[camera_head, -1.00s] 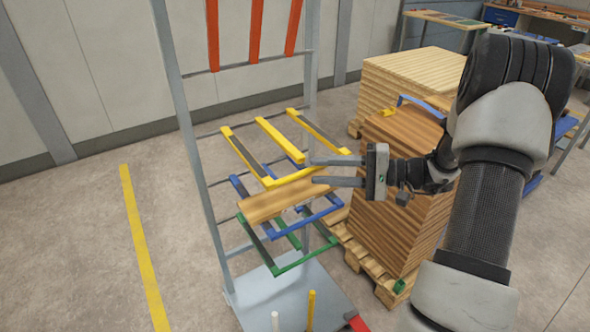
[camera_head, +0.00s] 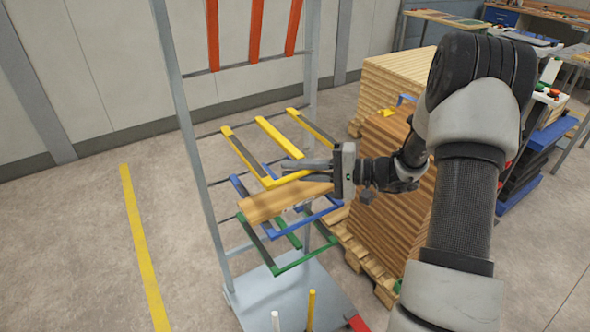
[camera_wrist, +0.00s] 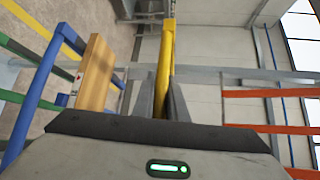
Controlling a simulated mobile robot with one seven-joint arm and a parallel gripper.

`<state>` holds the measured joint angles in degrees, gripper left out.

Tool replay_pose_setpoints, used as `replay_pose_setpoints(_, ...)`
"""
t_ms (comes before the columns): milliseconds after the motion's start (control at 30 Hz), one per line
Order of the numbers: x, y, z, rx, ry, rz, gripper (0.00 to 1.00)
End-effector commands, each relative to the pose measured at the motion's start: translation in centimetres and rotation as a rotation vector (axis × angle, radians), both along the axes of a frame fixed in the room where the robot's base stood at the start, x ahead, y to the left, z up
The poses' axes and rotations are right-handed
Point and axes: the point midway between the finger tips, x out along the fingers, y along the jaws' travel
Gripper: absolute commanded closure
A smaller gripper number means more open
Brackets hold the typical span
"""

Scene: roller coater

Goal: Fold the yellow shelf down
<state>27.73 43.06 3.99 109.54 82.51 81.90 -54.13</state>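The yellow shelf (camera_head: 281,181) is a frame of bars standing out roughly level from the grey rack. It also shows as a yellow bar (camera_wrist: 165,55) in the wrist view. The part of the bar between the fingers is partly hidden.
A wooden board (camera_head: 270,204) lies on the blue shelf (camera_head: 322,212) just below. A green shelf (camera_head: 305,259) is lower. Red shelves (camera_head: 255,30) stand upright above. Stacked wood (camera_head: 390,190) on a pallet is to the right. Open floor lies left.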

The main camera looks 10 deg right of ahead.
Motion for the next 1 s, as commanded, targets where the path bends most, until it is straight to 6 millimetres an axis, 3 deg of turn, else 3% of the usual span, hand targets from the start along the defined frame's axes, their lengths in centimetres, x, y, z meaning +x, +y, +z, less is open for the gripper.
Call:
replay_pose_setpoints(233,0.0,0.0,0.6,-0.004,0.007,0.001,1.0)
replay_pose_setpoints(433,0.2,0.0,4.5,-0.048,0.101,0.001,1.0)
replay_pose_setpoints(600,0.6,0.2,6.4,-0.05,0.115,-0.001,1.0)
replay_pose_setpoints(933,0.7,0.2,6.7,-0.048,0.116,-0.001,1.0)
replay_pose_setpoints(967,0.7,0.2,6.7,-0.048,0.116,-0.001,0.86)
replay_pose_setpoints(1000,0.7,0.2,6.7,-0.049,0.117,-0.001,0.79)
